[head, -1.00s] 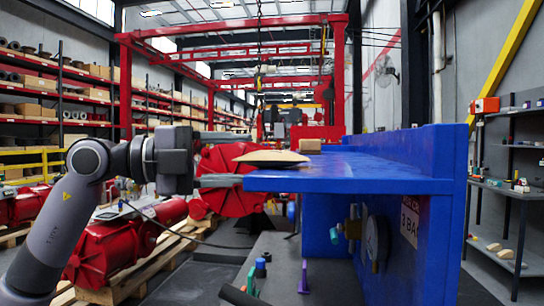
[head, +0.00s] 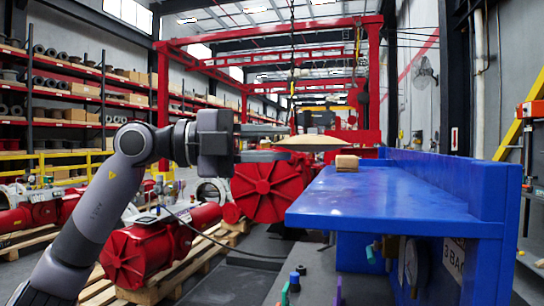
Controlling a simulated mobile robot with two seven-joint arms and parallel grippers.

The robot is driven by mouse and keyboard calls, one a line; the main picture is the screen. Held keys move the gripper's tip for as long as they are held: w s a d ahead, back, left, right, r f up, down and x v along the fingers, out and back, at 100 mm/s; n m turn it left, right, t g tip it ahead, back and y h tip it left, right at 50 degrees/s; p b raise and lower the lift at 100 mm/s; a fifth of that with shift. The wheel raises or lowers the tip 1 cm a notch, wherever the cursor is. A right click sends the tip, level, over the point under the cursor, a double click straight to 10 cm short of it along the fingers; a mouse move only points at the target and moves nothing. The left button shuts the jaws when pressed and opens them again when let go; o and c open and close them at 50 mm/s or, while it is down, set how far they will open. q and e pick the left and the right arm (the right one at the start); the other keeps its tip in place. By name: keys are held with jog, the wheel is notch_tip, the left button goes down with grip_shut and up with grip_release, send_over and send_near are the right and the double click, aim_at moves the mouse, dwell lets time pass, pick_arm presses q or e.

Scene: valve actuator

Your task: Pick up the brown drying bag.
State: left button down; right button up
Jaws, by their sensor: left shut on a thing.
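The brown drying bag (head: 314,143) is a flat, tan, pillow-like shape, seen nearly edge-on in the head view. It is held off the blue shelf (head: 390,205), higher than the shelf top and near its far left side. My left gripper (head: 284,143) comes in from the left, with one finger above the other. It is shut on the near left edge of the bag. The exact contact at the fingertips is hard to see. My right gripper is out of view.
A small tan block (head: 346,163) sits on the blue shelf, just right of and below the bag. The near shelf top is bare. Red actuators (head: 160,245) lie on wooden pallets at the left. A gauge (head: 411,262) is under the shelf.

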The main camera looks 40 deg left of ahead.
pick_arm(q)
notch_tip(320, 180, up, 11)
jog(key=p, duration=0.6)
jog(key=shift+r, duration=0.2)
